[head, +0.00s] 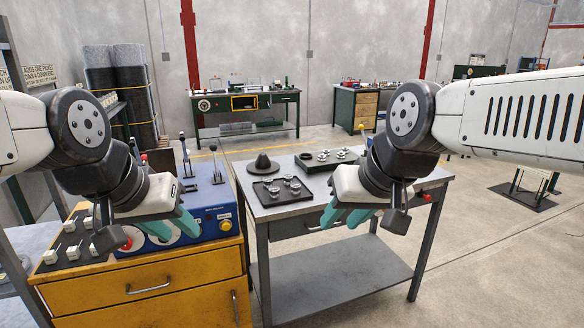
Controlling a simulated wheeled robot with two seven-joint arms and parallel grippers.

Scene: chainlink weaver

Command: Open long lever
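A blue machine box (222,226) sits on a yellow cabinet at the left. Upright levers with dark knobs rise from its top. One lever (186,157) stands left of another lever (216,166), and its knob is higher in the picture. A further dark lever end (134,149) shows partly behind my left arm. My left gripper (180,234) hangs in front of the box, its teal fingers apart and apparently empty, hiding part of the front. My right gripper (339,225) is over the front right of the grey table, fingers apart, holding nothing visible. Neither gripper touches a lever.
The yellow cabinet (165,308) carries several pale blocks on a black panel (75,245) at left. A green workbench (245,108) stands behind.

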